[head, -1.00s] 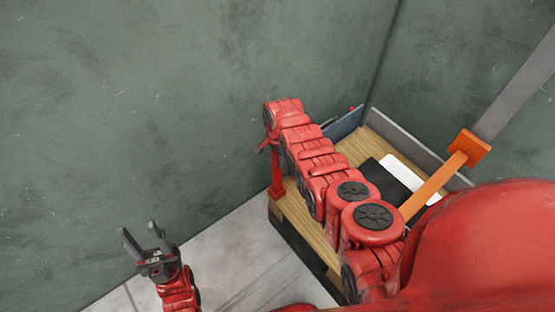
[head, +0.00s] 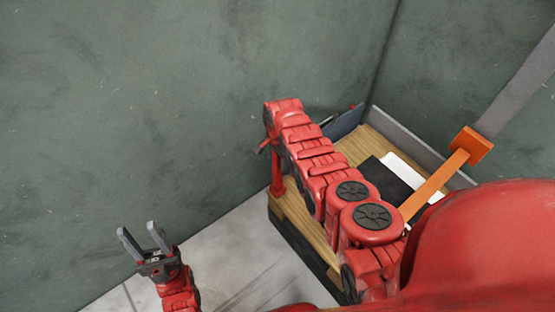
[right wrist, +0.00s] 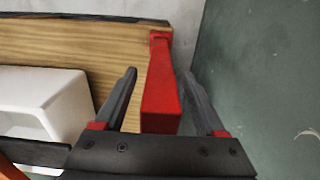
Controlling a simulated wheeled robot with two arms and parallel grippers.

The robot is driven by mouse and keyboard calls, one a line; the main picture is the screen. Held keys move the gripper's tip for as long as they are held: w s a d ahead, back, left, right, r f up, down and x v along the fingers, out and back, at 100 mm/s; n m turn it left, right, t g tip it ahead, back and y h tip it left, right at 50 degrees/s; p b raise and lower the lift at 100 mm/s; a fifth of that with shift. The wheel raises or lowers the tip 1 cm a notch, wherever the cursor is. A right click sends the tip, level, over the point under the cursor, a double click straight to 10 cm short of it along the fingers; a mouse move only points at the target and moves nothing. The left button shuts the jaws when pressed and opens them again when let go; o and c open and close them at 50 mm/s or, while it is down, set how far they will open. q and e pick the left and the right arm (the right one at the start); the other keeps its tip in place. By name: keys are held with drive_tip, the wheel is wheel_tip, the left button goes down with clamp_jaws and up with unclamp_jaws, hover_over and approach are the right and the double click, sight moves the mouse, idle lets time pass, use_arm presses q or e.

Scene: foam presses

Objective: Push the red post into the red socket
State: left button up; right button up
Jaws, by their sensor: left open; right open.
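A red post (right wrist: 160,88) shows in the right wrist view, over the end of the wooden table. My right gripper (right wrist: 159,74) is open, with a finger on each side of the post and visible gaps between. In the head view a red upright piece (head: 277,178) stands at the table's left end; my right arm hides my right gripper and part of this area. My left gripper (head: 140,234) is open and empty, off to the left of the table. I cannot make out the red socket in either view.
The wooden table (head: 300,222) stands by the green walls, with a grey raised edge (head: 408,138) at the back. A white hollowed block (right wrist: 45,95) lies left of my right gripper. A black flat piece (head: 383,176) and orange bar (head: 440,178) are further right.

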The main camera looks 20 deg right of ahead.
drive_tip(key=shift+r, duration=0.15)
drive_tip(key=shift+r, duration=0.3)
wheel_tip(320, 180, up, 14)
drive_tip(key=shift+r+p, duration=0.1)
drive_tip(key=shift+p, duration=0.65)
wheel_tip(320, 180, up, 2)
drive_tip(key=p, duration=0.2)
drive_tip(key=shift+r+p, duration=0.2)
drive_tip(key=shift+p, duration=0.2)
